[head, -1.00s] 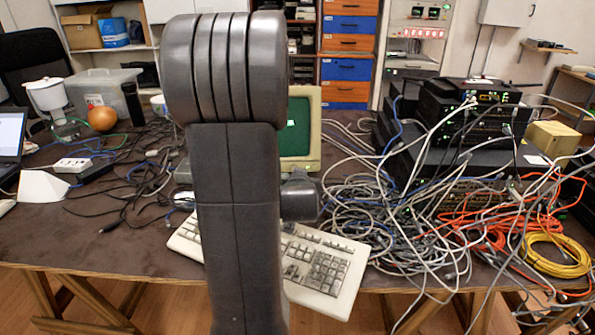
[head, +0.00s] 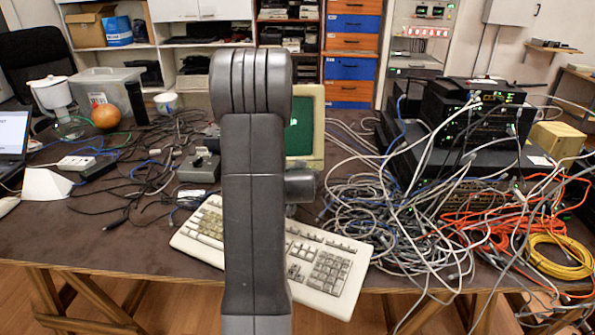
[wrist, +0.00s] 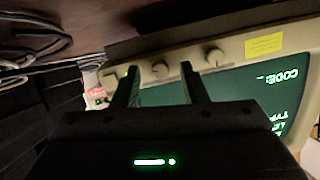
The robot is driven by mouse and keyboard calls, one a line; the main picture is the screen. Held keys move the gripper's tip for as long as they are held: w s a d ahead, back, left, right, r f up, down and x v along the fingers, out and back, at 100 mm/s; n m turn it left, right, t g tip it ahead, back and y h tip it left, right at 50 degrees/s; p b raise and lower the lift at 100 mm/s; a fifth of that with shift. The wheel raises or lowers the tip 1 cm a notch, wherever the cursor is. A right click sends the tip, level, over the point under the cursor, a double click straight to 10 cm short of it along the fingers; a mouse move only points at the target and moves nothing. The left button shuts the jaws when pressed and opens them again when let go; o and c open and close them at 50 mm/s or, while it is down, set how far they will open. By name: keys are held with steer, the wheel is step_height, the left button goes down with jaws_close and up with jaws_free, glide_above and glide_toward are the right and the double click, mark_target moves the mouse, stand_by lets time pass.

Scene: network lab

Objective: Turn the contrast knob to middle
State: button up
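A beige monitor with a dark green screen (head: 300,128) stands behind the keyboard, partly hidden by my arm in the head view. In the wrist view its beige front strip appears tilted, with one round knob (wrist: 160,69) and another knob (wrist: 214,56) farther right. A yellow label (wrist: 264,44) is on the strip. Labels for the knobs are not readable, so I cannot tell which is contrast. My gripper (wrist: 160,67) is open, its two fingers pointing at the strip, with the first knob seen between the fingertips. Contact is not visible. The head view hides the gripper.
A beige keyboard (head: 330,272) lies at the table's front. Tangled cables (head: 390,220) and stacked network devices (head: 475,120) fill the right. A grey box with a knob or lever (head: 199,168) sits left of my arm among black cables. Bare table (head: 110,240) shows at front left.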

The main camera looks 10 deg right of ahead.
jaws_close()
steer(key=shift+b, duration=0.4)
